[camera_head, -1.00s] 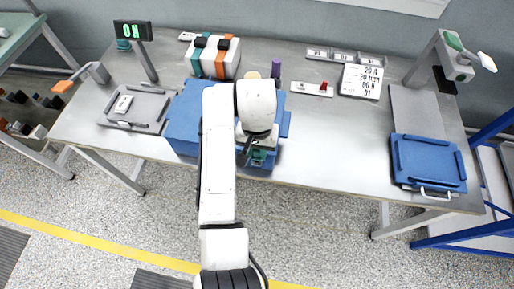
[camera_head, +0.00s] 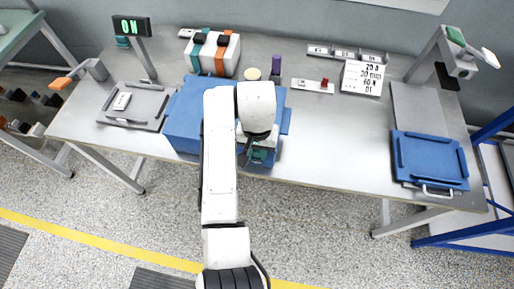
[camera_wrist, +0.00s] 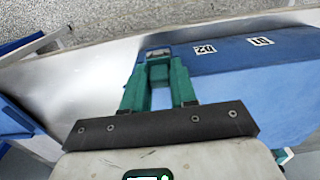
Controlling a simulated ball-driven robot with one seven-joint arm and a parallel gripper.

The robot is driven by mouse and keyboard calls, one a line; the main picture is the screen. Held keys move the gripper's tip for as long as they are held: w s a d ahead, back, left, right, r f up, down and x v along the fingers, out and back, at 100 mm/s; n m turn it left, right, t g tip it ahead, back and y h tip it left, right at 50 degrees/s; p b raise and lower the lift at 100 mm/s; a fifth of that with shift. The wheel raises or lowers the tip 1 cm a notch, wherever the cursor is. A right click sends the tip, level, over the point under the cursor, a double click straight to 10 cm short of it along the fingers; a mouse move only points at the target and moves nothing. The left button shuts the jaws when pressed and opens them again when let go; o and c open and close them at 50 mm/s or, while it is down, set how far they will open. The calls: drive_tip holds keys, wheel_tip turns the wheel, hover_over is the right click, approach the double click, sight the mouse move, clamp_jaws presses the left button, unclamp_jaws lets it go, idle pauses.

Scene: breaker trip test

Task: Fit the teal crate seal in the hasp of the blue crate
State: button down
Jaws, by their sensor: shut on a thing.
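The blue crate (camera_head: 181,122) stands at the front middle of the table, partly hidden behind my arm. In the wrist view the crate (camera_wrist: 235,85) fills the right side, with small white number labels on it. My gripper (camera_head: 258,156) is at the crate's front right in the head view. In the wrist view its two teal fingers reach up to a small teal piece between the tips, taken as the crate seal (camera_wrist: 158,72); the gripper is shut on it. A small grey-white part, perhaps the hasp (camera_wrist: 156,53), shows just past the tips. I cannot tell if the seal sits in it.
A grey tray (camera_head: 156,108) lies left of the crate. A striped white box (camera_head: 234,58) and purple cylinder (camera_head: 275,68) stand behind it. A blue tray (camera_head: 432,160) lies at the right. The table between crate and blue tray is clear.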

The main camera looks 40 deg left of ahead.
sight(257, 151)
drive_tip(key=shift+f, duration=0.25)
drive_tip(key=c, duration=0.8)
unclamp_jaws()
wheel_tip(257, 151, up, 11)
drive_tip(key=shift+b, duration=0.35)
drive_tip(key=shift+f, duration=0.1)
